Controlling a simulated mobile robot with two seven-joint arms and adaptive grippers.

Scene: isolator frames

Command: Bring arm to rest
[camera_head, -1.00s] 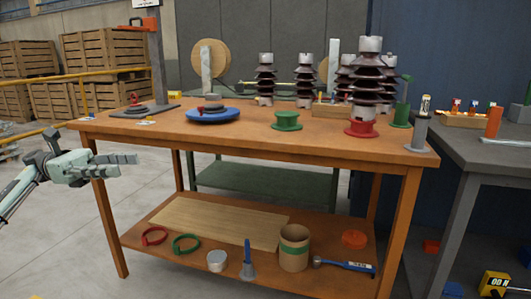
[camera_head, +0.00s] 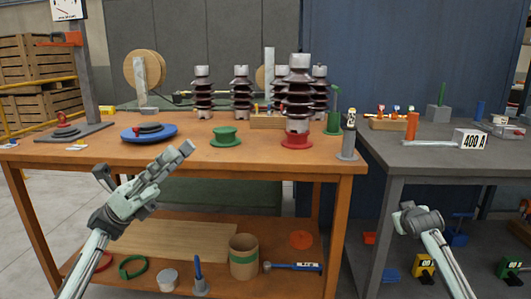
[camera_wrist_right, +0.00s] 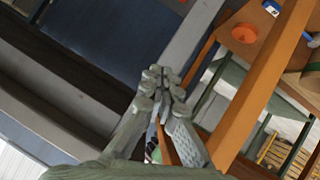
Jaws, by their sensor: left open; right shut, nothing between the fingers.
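My left gripper (camera_head: 172,172) is in the head view, raised in front of the wooden table's front edge. Its fingers are apart, with nothing between them, and point up and to the right. My right arm comes in at the lower right of the head view, in front of the grey table; its fingers are hard to make out there. In the right wrist view my right gripper (camera_wrist_right: 165,82) has its fingertips together and holds nothing. A table leg and edge show behind it.
The wooden table (camera_head: 190,160) carries dark ribbed insulators, a green flanged piece (camera_head: 226,137) and a blue disc (camera_head: 149,134). Its lower shelf holds a tan cylinder (camera_head: 243,257) and a blue hammer (camera_head: 295,266). A grey table (camera_head: 420,160) stands at the right. Floor shows at the left.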

